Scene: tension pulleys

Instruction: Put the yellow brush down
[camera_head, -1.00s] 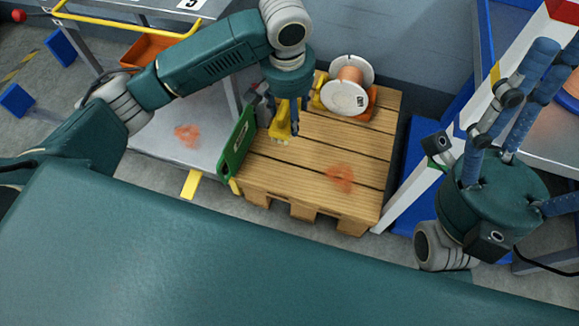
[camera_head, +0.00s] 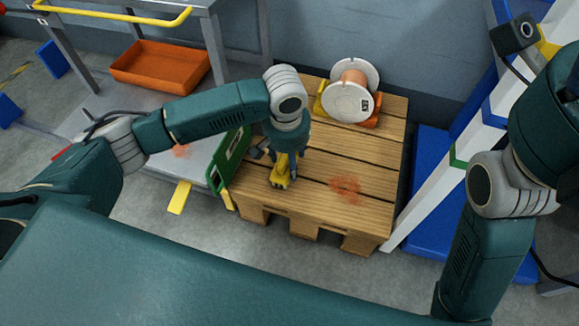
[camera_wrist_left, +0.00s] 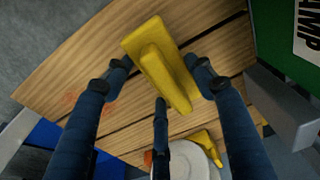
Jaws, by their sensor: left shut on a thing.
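The yellow brush (camera_head: 279,180) is at the left part of the wooden pallet (camera_head: 385,145), low over its boards. I cannot tell whether it touches them. My left gripper (camera_head: 288,160) reaches down from above and is shut on the brush. In the left wrist view the brush (camera_wrist_left: 150,50) lies between the blue fingers of my left gripper (camera_wrist_left: 162,85), its block toward the top and its handle toward the camera. The bristles are hidden there. My right arm is at the right edge of the head view, and its fingers are out of the picture.
A white cable spool (camera_head: 347,103) sits on the pallet's back part in a yellow and orange holder. A green panel (camera_head: 229,158) stands along the pallet's left edge. A reddish stain (camera_head: 345,188) marks the boards. An orange tray (camera_head: 160,66) is at the back left.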

